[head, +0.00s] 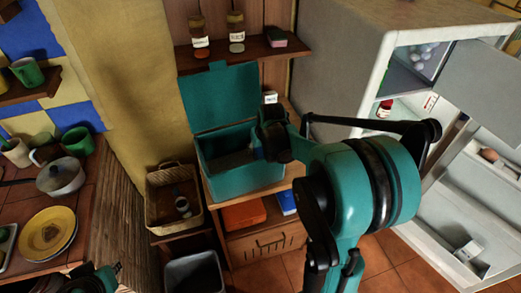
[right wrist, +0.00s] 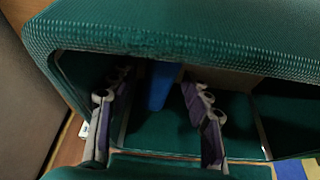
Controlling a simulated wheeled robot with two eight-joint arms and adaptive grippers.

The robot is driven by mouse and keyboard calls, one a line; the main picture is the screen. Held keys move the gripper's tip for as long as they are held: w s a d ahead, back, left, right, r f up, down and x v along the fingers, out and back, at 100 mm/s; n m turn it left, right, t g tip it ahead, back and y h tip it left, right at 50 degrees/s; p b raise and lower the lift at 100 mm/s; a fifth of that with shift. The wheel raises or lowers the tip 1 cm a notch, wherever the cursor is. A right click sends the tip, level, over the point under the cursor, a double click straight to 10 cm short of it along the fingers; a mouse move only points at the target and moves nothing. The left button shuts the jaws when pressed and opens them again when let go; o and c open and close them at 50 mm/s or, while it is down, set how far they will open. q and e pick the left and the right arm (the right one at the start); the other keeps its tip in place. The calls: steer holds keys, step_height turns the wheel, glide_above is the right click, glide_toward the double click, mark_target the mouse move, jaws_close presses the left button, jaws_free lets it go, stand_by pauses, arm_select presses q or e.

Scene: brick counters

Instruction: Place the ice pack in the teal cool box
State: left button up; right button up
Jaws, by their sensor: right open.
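The teal cool box (head: 222,180) stands on a wooden counter with its lid (head: 218,95) raised. My right gripper (head: 262,145) is at the box's right side, with its fingers reaching into the opening. In the right wrist view its fingers (right wrist: 155,88) are spread apart inside the box. A blue block, which looks like the ice pack (right wrist: 160,84), shows between and beyond the fingers inside the box; its lower end is near the teal floor. I cannot tell whether it touches a finger. My left gripper (head: 98,282) is at the bottom left edge, partly cut off.
A wicker basket (head: 172,205) stands left of the box. A shelf (head: 245,55) with jars is behind the lid. An open fridge (head: 375,60) is on the right. Orange (head: 244,214) and blue (head: 286,201) items lie under the box. A pot (head: 62,178) and plates (head: 47,234) are left.

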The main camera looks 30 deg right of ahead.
steer(key=shift+r, duration=0.2)
steer(key=p+v, duration=0.4)
steer(key=v, duration=0.8)
steer(key=s+a+f+n+t+y, duration=0.1)
steer(key=s+a+n+t, duration=0.1)
steer(key=s+a, duration=1.2)
steer(key=shift+s+a+f+n+t, duration=0.25)
steer(key=shift+a+t, duration=0.25)
steer(key=shift+a, duration=0.45)
steer(key=shift+f+b, duration=0.75)
steer(key=shift+f, duration=0.15)
steer(key=shift+c, duration=0.4)
